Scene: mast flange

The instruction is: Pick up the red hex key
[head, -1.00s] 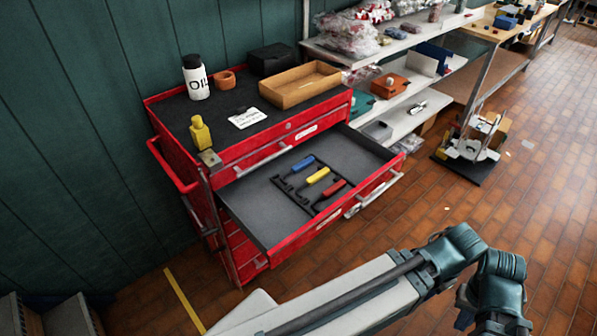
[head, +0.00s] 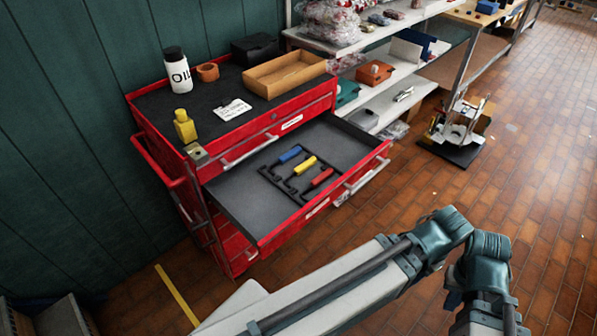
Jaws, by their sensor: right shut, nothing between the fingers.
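The red hex key (head: 321,178) lies in the open top drawer (head: 245,210) of a red tool cabinet. It is the nearest to the drawer's front of three keys in a black rack (head: 284,187). The yellow key (head: 305,166) and the blue key (head: 289,154) lie beside it. My right arm (head: 484,262) bends at the lower right, well apart from the drawer. Its gripper is low at the bottom edge, shut and empty, and its fingertips are hard to make out. My left gripper is not in view.
The drawer front has a handle (head: 368,178). Loaded shelves stand behind at right.

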